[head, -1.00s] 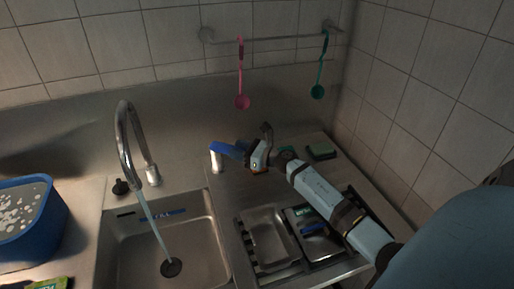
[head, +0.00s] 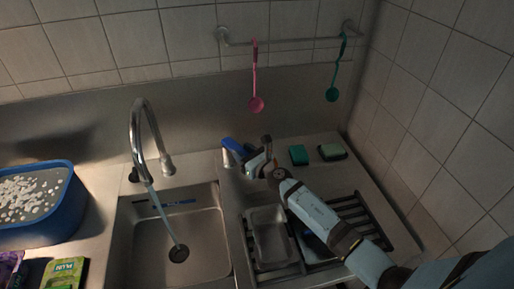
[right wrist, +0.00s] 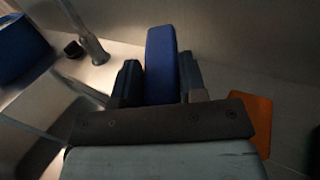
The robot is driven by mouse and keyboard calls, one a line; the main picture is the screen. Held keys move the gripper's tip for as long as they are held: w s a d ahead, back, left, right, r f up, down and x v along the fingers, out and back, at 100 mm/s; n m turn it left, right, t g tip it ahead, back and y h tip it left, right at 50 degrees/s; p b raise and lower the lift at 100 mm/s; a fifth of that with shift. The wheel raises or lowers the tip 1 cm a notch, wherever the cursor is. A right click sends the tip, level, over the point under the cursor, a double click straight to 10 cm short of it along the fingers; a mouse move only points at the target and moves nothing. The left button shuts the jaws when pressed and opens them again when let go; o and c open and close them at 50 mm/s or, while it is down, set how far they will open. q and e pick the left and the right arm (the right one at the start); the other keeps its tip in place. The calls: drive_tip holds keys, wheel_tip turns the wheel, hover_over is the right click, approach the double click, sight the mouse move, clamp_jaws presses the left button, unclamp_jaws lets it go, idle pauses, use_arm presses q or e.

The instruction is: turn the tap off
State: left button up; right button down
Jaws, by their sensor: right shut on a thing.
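The curved metal tap (head: 140,135) stands behind the left sink basin, and a stream of water (head: 162,212) runs from its spout to the drain. My left gripper is not in view.
A blue tub (head: 68,215) with white bits in water stands at the left. A metal tray (head: 268,238) lies in a dark rack below my right arm. Green sponges (head: 298,155) lie behind it. A pink ladle (head: 256,103) and a teal ladle (head: 332,93) hang from the wall rail.

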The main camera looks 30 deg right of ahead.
idle(0.4)
drive_tip(key=c, duration=0.7)
unclamp_jaws()
drive_tip(key=v, duration=1.3)
drive_tip(key=shift+s+r+b, duration=0.1)
drive_tip(key=shift+s+b, duration=0.2)
drive_tip(key=shift+s, duration=0.1)
